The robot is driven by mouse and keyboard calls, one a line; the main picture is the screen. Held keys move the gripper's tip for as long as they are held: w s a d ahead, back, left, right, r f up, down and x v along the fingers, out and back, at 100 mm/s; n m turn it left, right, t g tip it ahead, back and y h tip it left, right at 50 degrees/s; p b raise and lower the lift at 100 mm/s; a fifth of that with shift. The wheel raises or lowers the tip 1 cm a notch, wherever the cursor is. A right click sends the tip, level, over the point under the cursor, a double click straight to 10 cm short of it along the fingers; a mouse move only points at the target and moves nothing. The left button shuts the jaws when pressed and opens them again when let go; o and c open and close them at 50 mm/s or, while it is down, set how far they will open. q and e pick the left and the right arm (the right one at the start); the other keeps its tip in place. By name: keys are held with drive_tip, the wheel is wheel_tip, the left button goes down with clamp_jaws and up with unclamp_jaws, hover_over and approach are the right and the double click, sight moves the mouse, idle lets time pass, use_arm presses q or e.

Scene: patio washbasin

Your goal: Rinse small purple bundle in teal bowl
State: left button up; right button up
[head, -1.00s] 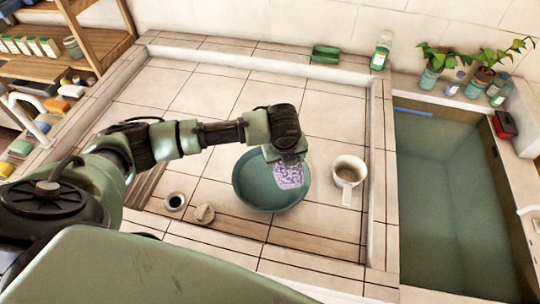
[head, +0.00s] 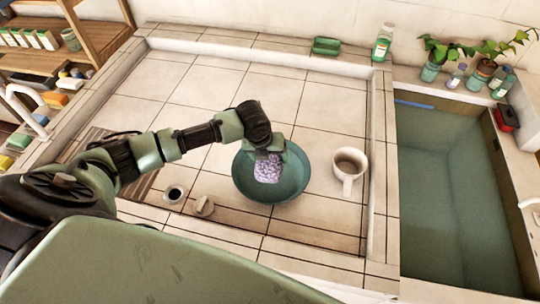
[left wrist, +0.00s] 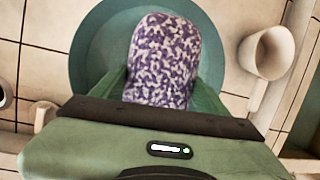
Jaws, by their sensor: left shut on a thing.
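The small purple bundle (head: 268,168), patterned purple and white, is held by my left gripper (head: 268,153) over the teal bowl (head: 287,187). In the left wrist view the bundle (left wrist: 162,60) sits between the green fingers of my left gripper (left wrist: 165,85), with the teal bowl (left wrist: 92,50) around and behind it. The bowl stands on the tiled floor of the basin. I cannot tell whether the bundle touches the bowl's bottom or any water. My right gripper is not in view.
A white mug-like dipper (head: 348,170) stands right of the bowl. A drain hole (head: 175,194) and a round beige plug (head: 203,206) lie to the left. A water-filled tank (head: 440,200) is at right. A green soap dish (head: 326,46) and bottle (head: 382,44) stand on the back ledge.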

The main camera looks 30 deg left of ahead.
use_arm(q)
wheel_tip(320, 180, down, 2)
drive_tip(key=shift+f+b, duration=0.1)
drive_tip(key=shift+b, duration=0.7)
drive_tip(key=shift+f+b, duration=2.2)
drive_tip(key=shift+f, duration=1.65)
drive_tip(key=shift+d, duration=0.15)
